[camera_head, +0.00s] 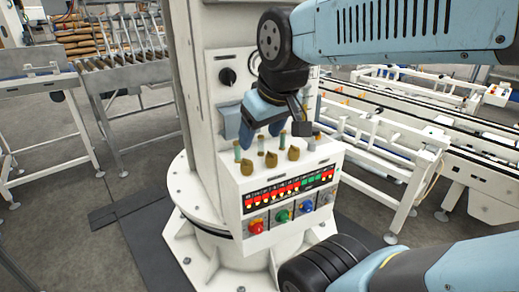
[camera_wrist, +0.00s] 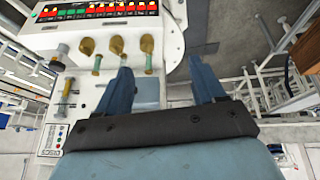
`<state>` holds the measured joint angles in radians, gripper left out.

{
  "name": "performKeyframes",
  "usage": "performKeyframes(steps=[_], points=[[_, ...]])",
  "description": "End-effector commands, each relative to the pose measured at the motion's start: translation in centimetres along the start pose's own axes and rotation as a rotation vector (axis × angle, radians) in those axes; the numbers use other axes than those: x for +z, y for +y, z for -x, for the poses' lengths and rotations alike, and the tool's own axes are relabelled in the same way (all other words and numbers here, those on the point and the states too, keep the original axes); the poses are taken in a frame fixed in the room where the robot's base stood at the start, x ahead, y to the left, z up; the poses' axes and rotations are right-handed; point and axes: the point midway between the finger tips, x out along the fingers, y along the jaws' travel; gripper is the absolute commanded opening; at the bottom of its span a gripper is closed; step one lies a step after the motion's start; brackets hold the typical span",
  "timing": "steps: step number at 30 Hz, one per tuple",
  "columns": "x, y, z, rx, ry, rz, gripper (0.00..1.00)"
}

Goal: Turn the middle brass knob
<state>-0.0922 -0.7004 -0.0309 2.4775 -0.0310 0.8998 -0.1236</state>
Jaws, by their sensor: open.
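Three brass knobs stand in a row on the sloped top of the white control panel (camera_head: 236,200). The middle brass knob (camera_head: 271,159) sits between the left one (camera_head: 246,167) and the right one (camera_head: 293,153). In the wrist view the middle knob (camera_wrist: 117,44) shows beyond my fingers, between two other brass knobs (camera_wrist: 87,46) (camera_wrist: 147,43). My gripper (camera_head: 262,133) is open and empty, just above and behind the knob row. In the wrist view my gripper (camera_wrist: 160,67) has its fingers wide apart, with no knob between them.
Green-topped posts (camera_head: 238,151) stand behind the knobs, close to my fingers. Coloured buttons (camera_head: 256,226) line the panel's front. A black rotary switch (camera_head: 227,76) is on the column. Conveyors (camera_head: 400,120) stand right.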

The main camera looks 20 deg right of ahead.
Motion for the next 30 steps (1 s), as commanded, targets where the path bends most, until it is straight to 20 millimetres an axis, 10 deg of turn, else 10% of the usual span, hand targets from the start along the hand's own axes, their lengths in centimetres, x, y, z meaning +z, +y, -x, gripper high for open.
performKeyframes(steps=[30], points=[[-5.5,7.2,-2.5,-0.246,-0.072,1.208,0.69]])
